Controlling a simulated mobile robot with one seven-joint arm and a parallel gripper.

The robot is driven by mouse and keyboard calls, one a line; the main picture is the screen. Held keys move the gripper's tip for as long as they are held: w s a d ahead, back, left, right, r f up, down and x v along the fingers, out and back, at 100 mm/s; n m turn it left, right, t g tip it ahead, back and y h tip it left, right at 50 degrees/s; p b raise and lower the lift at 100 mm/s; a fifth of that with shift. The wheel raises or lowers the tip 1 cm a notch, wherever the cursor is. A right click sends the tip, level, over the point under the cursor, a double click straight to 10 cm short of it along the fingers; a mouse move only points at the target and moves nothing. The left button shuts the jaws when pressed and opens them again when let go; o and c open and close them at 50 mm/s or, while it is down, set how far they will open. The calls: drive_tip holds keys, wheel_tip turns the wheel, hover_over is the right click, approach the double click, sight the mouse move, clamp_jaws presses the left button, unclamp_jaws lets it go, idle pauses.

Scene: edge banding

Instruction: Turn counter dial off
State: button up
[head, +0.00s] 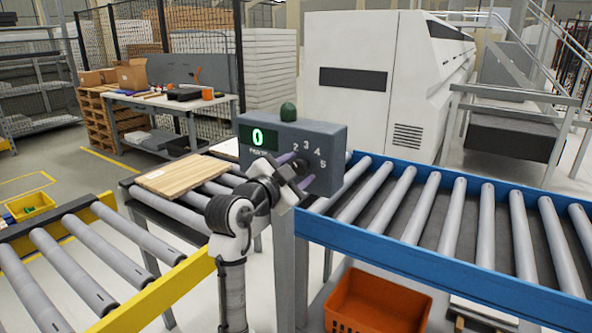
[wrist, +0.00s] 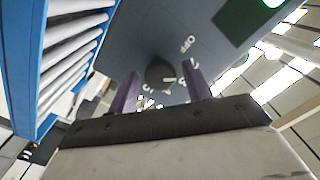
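The counter (head: 330,138) is a grey box on a post with a green display (head: 258,137) reading 0 and a green dome on top. Its numbers run along the right of its face. In the wrist view the dark round dial (wrist: 160,73) sits on the grey face, with the OFF label (wrist: 187,45) up and to its right. My gripper (head: 294,168) is at the face, and it also shows in the wrist view (wrist: 162,88). Its two purple fingers stand apart on either side of the dial, with visible gaps. In the head view my gripper mostly hides the dial. I cannot tell its setting.
A wooden board (head: 180,176) lies on the rollers left of the counter. A blue-framed roller conveyor (head: 450,215) runs to the right, and a yellow-framed one (head: 90,265) is at the left front. An orange crate (head: 375,303) stands below.

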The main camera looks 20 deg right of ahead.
drive_tip(key=c, duration=0.8)
drive_tip(key=shift+o, duration=0.2)
drive_tip(key=shift+n, duration=0.3)
drive_tip(key=n, duration=0.3)
drive_tip(key=shift+p, duration=0.3)
drive_tip(key=shift+n+p, duration=0.55)
drive_tip(key=shift+n, duration=1.65)
drive_tip(key=o, duration=1)
